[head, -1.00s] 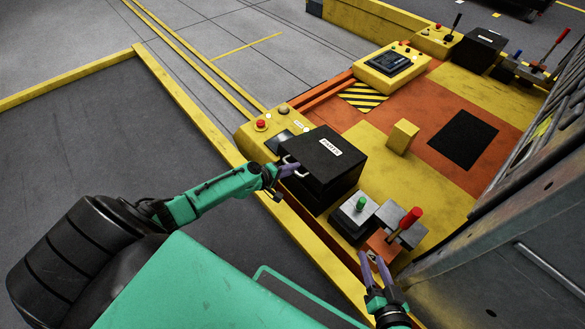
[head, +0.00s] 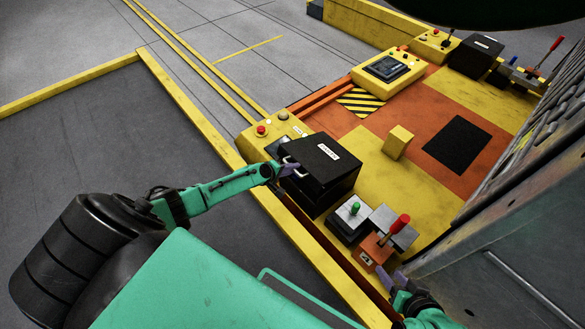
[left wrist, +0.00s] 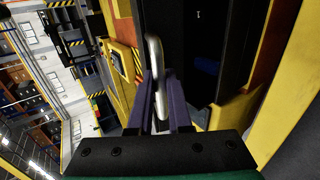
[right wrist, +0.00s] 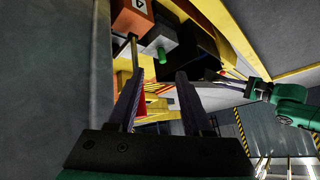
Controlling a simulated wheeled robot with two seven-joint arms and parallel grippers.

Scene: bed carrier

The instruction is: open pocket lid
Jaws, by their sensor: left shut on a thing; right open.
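The black pocket box (head: 318,192) stands at the near edge of the yellow and orange deck. Its black lid (head: 315,147), with a white label, looks slightly raised at the handle side, with a narrow gap below. My left gripper (head: 288,169) is at that side, shut on the pale metal handle (left wrist: 154,60) of the lid. The left wrist view shows the handle between the fingers (left wrist: 160,105) and a dark space with a dim blue patch beside it. My right gripper (head: 392,280) is open and empty near the red-knobbed lever; it also shows in the right wrist view (right wrist: 155,88).
A green-knobbed joystick box (head: 348,218) and a red-knobbed lever (head: 400,226) stand right of the pocket. A yellow block (head: 398,142) sits on the deck. A yellow button panel (head: 262,138) is just left of the pocket. A grey wall stands at right.

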